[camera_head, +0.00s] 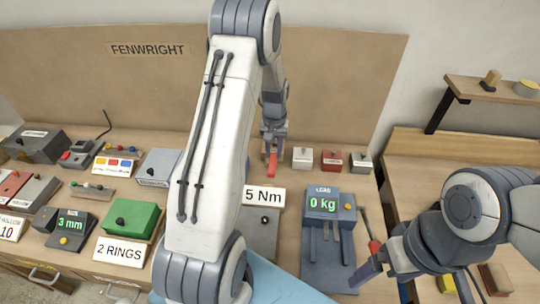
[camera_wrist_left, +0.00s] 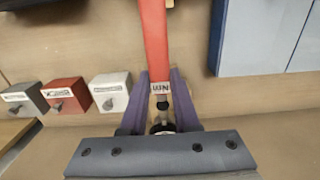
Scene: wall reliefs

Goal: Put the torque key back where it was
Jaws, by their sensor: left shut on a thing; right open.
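My left gripper (camera_head: 272,138) is at the back of the bench, in front of the brown board. It is shut on a red tool, the torque key (camera_head: 271,163), which has a small label that seems to read Nm. In the left wrist view the key (camera_wrist_left: 155,45) lies between the two purple fingers (camera_wrist_left: 157,105). My right gripper (camera_head: 378,272) is open at the bench's right front. A second tool with a red part (camera_head: 373,246) lies close to it; I cannot tell whether they touch. A grey block (camera_head: 258,235) stands behind or below the 5 Nm sign (camera_head: 264,196).
White (camera_head: 302,157), red (camera_head: 332,160) and grey (camera_head: 360,162) knobbed boxes stand right of the held key. A blue LOAD stand (camera_head: 328,255) reads 0 kg. A green box (camera_head: 115,220) marked 2 RINGS is at left. My left arm hides the bench's middle.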

